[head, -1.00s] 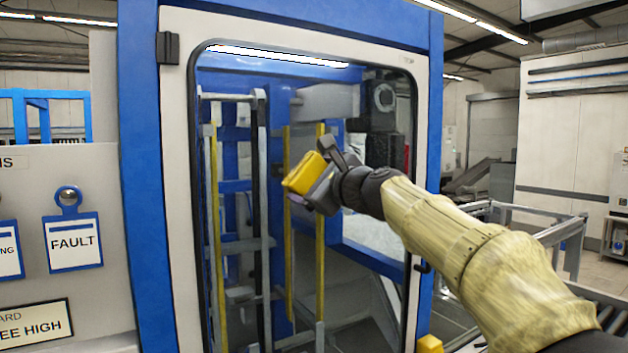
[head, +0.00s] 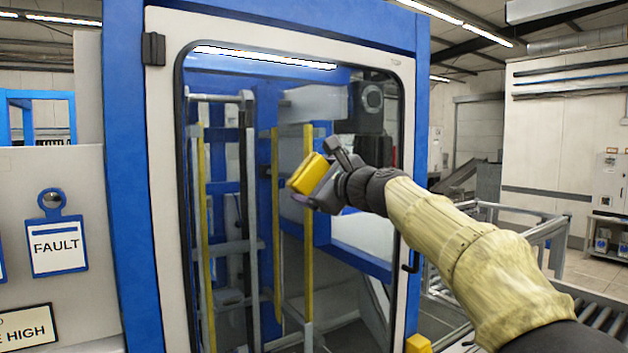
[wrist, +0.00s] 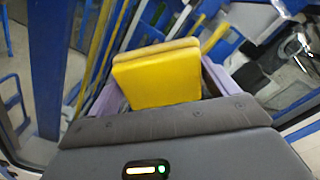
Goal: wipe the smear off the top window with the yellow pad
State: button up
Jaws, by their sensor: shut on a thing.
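The yellow pad (head: 308,173) is held by my gripper (head: 322,185) in front of the window (head: 240,120) of the white-framed door. In the wrist view the pad (wrist: 157,80) sits between the purple-grey fingers of my gripper (wrist: 158,92), which is shut on it. The pad appears tilted. I cannot tell whether it touches the glass. No smear can be made out on the glass; part of the window is hidden behind my gripper and arm.
A blue post (head: 130,180) and the door's white frame (head: 165,200) border the window. A black door handle (head: 411,264) is at the lower right. A panel with a FAULT tag (head: 56,245) stands at the left. A roller conveyor (head: 600,318) and railing (head: 520,228) are at the right.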

jog(key=shift+w+d, duration=0.1)
jog(key=shift+w+d, duration=0.5)
jog(key=shift+d, duration=0.3)
jog(key=shift+w+d, duration=0.5)
jog(key=shift+d, duration=0.25)
jog(key=w+d, duration=0.1)
jog(key=w+d+p, duration=0.1)
jog(key=d, duration=0.1)
jog(key=shift+f, duration=0.1)
jog(key=shift+s+a+b, duration=0.15)
jog(key=shift+s+a, duration=0.35)
jog(key=shift+a, duration=0.3)
jog(key=shift+s+a+b, duration=0.15)
jog(key=shift+s+a, duration=0.35)
jog(key=shift+a, duration=0.3)
jog(key=shift+a, duration=0.1)
